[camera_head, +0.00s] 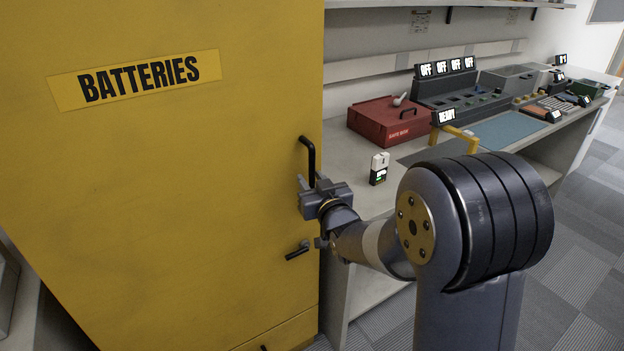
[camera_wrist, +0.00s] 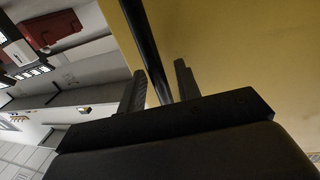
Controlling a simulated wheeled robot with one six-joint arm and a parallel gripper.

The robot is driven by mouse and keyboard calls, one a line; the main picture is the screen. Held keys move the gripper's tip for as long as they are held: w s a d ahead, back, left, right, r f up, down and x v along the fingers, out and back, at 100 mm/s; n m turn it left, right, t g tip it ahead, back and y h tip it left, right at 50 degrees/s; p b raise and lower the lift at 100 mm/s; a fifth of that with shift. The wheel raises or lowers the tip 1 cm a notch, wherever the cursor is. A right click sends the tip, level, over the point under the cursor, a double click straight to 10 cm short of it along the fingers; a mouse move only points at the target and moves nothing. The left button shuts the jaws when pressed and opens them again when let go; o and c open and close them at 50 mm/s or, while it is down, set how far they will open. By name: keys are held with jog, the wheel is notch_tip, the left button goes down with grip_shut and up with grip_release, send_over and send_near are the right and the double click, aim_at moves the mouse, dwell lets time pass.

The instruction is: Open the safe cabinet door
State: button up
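The safe cabinet is tall and yellow, and its door (camera_head: 160,190) carries a "BATTERIES" label (camera_head: 136,80). The door looks shut. A black bar handle (camera_head: 310,148) stands near the door's right edge. My gripper (camera_head: 308,186) is at the handle's lower part. In the wrist view the handle (camera_wrist: 147,45) runs between the two fingers of my gripper (camera_wrist: 160,85), with a gap showing on both sides, so the gripper looks open around it. A small black lever (camera_head: 297,250) sits lower on the door; what it does is not clear.
Right of the cabinet is a long workbench (camera_head: 365,198) with a red box (camera_head: 388,121), a small white-and-black device (camera_head: 379,168), a blue mat (camera_head: 505,130) and a control panel (camera_head: 462,104). My arm stretches along the bench's front. Open carpeted floor (camera_head: 580,250) lies at the right.

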jog(key=shift+w, duration=0.1)
jog(key=shift+c, duration=0.2)
grip_shut()
dwell(0.4)
